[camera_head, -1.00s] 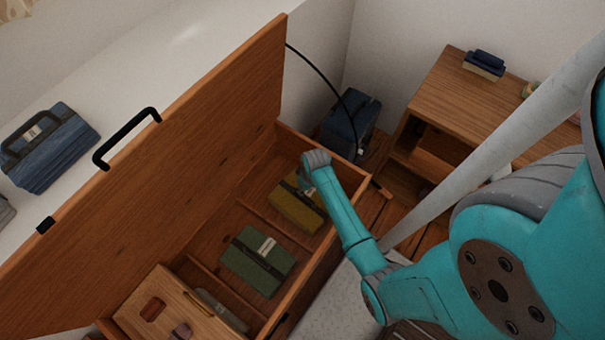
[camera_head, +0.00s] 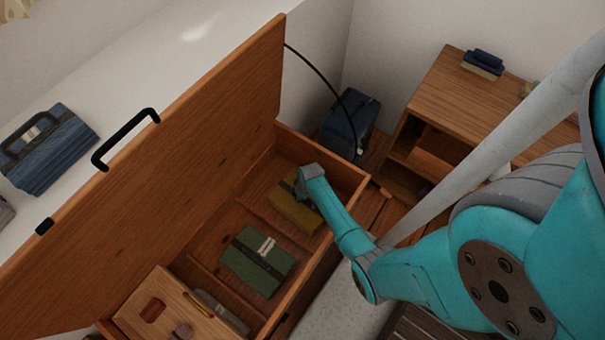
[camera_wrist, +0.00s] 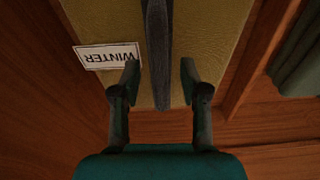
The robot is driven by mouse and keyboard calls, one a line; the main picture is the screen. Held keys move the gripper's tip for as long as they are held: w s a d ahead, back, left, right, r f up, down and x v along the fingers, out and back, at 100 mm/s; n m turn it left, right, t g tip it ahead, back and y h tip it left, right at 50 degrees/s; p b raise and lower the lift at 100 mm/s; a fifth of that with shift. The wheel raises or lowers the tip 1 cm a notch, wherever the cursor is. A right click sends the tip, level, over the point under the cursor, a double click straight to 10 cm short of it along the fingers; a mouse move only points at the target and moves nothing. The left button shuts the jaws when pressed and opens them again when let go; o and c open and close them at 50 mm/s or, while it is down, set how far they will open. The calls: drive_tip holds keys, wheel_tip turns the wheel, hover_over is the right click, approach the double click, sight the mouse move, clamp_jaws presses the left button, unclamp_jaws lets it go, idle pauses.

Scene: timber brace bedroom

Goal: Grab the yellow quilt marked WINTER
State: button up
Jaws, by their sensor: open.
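The yellow quilt (camera_head: 290,211) lies folded in the far compartment of the open wooden chest. In the wrist view the quilt (camera_wrist: 210,40) carries a white label reading WINTER (camera_wrist: 107,56) and a dark strap or handle (camera_wrist: 157,50) along its middle. My gripper (camera_wrist: 158,78) is open, with one finger on each side of the strap, over the quilt's near end. Whether the fingers touch the quilt I cannot tell. In the head view my arm's end hides part of the quilt, and the fingers (camera_head: 301,195) are barely visible.
A green folded quilt (camera_head: 250,265) lies in the neighbouring compartment, beyond a low divider (camera_wrist: 262,60). The chest's raised lid (camera_head: 190,150) stands on the left. The chest's front wall (camera_head: 325,240) runs below my arm. A wooden desk (camera_head: 450,95) stands at the right.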

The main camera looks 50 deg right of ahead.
clamp_jaws()
drive_tip(key=shift+w+r, duration=0.1)
idle(0.4)
